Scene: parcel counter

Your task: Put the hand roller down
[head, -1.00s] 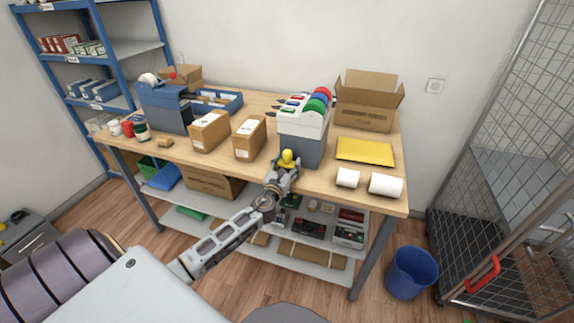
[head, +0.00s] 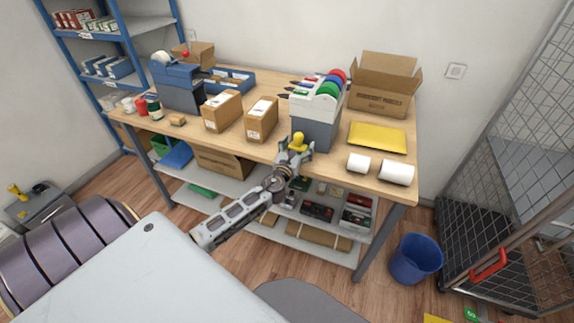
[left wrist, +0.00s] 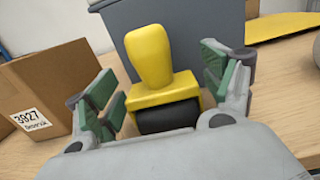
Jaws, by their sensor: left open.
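The hand roller (head: 298,141) has a yellow handle and stands at the front edge of the packing table (head: 240,147), in front of a grey bin (head: 318,130). In the left wrist view the hand roller (left wrist: 150,60) is upright, with a yellow body above a dark roller; its lowest part is hidden by my gripper. My left gripper (head: 295,155) is open around it. In the left wrist view the green-padded fingers (left wrist: 165,88) stand on either side, with gaps to the yellow body. My right gripper is not in view.
Closed cartons (head: 262,119) stand left of the bin. A yellow mailer (head: 377,136) and two white rolls (head: 396,173) lie to the right, near an open carton (head: 384,100). A blue waste bin (head: 415,258) and a mesh cage (head: 515,190) stand right of the table.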

